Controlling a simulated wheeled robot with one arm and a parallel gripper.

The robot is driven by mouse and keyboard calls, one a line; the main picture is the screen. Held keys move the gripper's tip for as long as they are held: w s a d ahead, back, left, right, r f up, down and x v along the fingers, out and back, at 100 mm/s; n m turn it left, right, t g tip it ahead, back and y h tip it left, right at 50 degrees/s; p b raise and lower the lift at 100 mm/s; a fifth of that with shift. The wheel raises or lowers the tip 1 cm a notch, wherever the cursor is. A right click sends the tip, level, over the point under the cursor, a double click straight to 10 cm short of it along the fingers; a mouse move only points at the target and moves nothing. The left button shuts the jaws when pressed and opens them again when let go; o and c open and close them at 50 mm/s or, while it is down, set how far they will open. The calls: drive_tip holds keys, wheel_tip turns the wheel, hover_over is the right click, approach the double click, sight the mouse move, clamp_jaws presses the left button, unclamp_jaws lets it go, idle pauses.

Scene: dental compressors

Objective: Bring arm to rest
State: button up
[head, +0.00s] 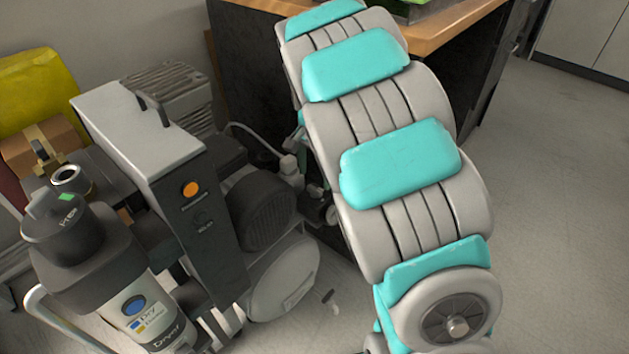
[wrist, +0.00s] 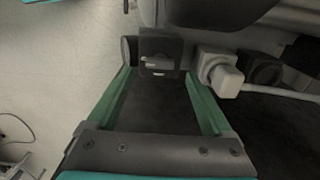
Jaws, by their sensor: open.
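My arm (head: 400,165), grey with teal pads, rises through the right middle of the head view and bends over near the top. My gripper (wrist: 160,76) shows in the wrist view with its two green fingers apart. I see nothing held between them. A dark surface and a small dark part with a light lever (wrist: 160,64) show between and beyond the fingers; I cannot tell whether they touch. In the head view my gripper is mostly hidden behind the arm.
The compressor unit (head: 190,225) with an orange button stands left of my arm, beside a dryer cylinder (head: 140,310). A wood-topped bench (head: 450,30) is behind the arm. A pale valve fitting (wrist: 218,72) is close right of my gripper. Open floor (head: 560,190) lies right.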

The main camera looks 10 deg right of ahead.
wheel_tip(320, 180, up, 3)
drive_tip(key=shift+w+f, duration=0.1)
drive_tip(key=shift+r, duration=0.35)
drive_tip(key=shift+s, duration=0.25)
drive_tip(key=s+r+n+g, duration=0.1)
drive_tip(key=s+n, duration=1)
drive_tip(key=s, duration=2.4)
wheel_tip(320, 180, up, 2)
drive_tip(key=shift+s+d+r+g+p, duration=0.1)
drive_tip(key=shift+s+d+g+p, duration=0.2)
drive_tip(key=shift+g, duration=0.1)
